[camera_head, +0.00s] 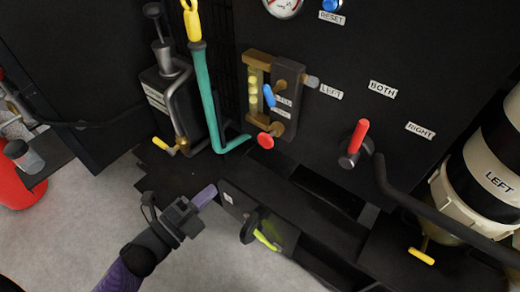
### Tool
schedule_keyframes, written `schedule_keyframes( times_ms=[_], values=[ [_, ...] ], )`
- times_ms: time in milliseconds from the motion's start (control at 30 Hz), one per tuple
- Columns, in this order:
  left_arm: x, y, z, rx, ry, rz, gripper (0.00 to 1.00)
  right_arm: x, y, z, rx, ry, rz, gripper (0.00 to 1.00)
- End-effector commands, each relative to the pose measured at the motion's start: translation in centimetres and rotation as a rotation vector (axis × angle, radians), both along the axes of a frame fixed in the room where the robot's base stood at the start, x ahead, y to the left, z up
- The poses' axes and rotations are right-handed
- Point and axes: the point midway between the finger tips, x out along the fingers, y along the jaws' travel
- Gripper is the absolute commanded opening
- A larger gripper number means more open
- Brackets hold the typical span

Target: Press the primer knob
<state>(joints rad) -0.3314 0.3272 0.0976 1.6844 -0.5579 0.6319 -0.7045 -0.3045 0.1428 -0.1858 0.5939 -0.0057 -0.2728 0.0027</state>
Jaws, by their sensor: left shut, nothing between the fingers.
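No label in view reads "primer", so I cannot tell for sure which part is the primer knob. A round red knob (265,140) sits low on the black panel, below the brass sight-glass block. A black plunger handle (152,10) stands on top of a dark pump-like unit (157,92) at the upper left. My left gripper (204,196) comes in from the lower left, with its purple fingers together and nothing held. It appears below and left of the red knob, apart from it, over the dark base frame's edge. My right gripper is out of view.
A teal pipe (207,100) runs down left of the panel. A red-handled selector (357,138) sits between labels reading LEFT, BOTH and RIGHT. A yellow-green lever (265,240) is right of my gripper. A white-banded filter (490,180) stands at right. Grey floor (80,230) is open at lower left.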

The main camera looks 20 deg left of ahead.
Motion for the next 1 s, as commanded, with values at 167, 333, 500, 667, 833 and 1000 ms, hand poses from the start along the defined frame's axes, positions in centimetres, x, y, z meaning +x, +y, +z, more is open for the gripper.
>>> schedule_keyframes(
  times_ms=[167,333,500,667,833,1000],
  values=[
    [0.0,-0.1,0.4,0.014,-0.021,-0.011,0.0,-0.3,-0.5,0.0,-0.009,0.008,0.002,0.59],
    [0.1,-0.2,0.4,0.012,-0.019,-0.01,0.0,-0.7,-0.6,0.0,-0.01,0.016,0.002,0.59],
    [1.9,-1.0,0.4,0.01,-0.02,-0.01,0.0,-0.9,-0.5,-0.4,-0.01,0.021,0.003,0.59],
    [5.1,-2.5,0.7,0.011,-0.019,-0.01,0.0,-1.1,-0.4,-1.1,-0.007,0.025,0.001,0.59],
    [8.5,-4.1,1.0,0.011,-0.019,-0.01,0.0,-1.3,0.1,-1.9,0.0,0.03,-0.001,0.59],
    [11.1,-5.3,1.2,0.011,-0.016,-0.009,0.0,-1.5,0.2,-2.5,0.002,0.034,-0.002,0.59]
  ],
)
